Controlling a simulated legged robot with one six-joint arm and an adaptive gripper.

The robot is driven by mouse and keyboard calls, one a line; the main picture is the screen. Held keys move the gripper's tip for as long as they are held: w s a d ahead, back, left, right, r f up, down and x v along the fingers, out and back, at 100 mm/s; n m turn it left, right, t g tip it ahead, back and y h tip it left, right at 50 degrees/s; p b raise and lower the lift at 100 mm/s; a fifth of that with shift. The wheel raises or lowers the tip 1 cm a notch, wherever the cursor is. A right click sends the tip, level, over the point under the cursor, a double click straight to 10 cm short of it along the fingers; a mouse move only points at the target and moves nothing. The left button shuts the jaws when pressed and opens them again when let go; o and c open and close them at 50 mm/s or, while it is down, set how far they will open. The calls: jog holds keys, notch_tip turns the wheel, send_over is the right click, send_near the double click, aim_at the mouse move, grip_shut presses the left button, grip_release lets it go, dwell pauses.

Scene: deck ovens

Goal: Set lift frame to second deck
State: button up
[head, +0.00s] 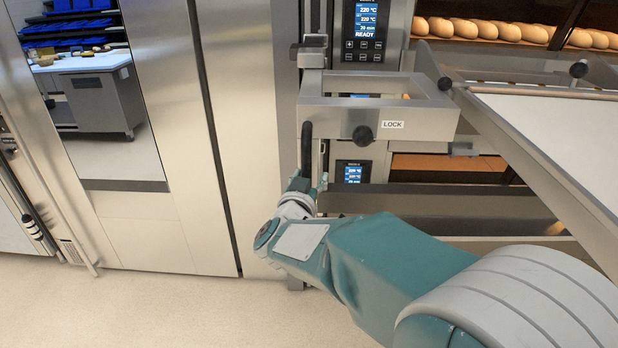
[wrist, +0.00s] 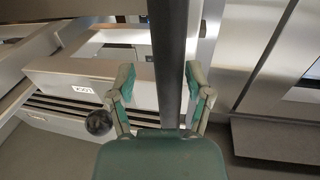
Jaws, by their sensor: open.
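The lift frame (head: 335,118) is a silver metal frame in front of the oven column, with a LOCK label and a black round knob (head: 363,135). The label and knob (wrist: 98,122) also show in the wrist view, upside down. A black upright handle (head: 306,145) is on the frame's left side. My gripper (head: 308,182) is at the handle's lower end. In the wrist view my gripper (wrist: 159,78) is open, with the dark handle bar (wrist: 167,60) running between its fingers, closer to the right one. Contact cannot be told.
A loader with a pale belt (head: 560,120) slopes down on the right. Deck control panels (head: 368,22) show above and below the frame. Bread loaves (head: 480,29) sit in the upper deck. A tall steel panel (head: 240,130) stands left; the floor (head: 130,305) there is clear.

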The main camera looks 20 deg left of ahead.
aim_at(305, 168)
jog(key=shift+a+f, duration=0.1)
jog(key=shift+a, duration=0.2)
jog(key=c, duration=0.8)
jog(key=shift+s+a, duration=0.1)
jog(key=shift+a, duration=0.15)
grip_shut()
jog(key=shift+r, duration=1.75)
jog(key=shift+d+f, duration=0.1)
jog(key=shift+f, duration=0.05)
jog(key=o, duration=0.8)
grip_release()
jog(key=shift+f, duration=0.2)
jog(key=s, duration=1.2)
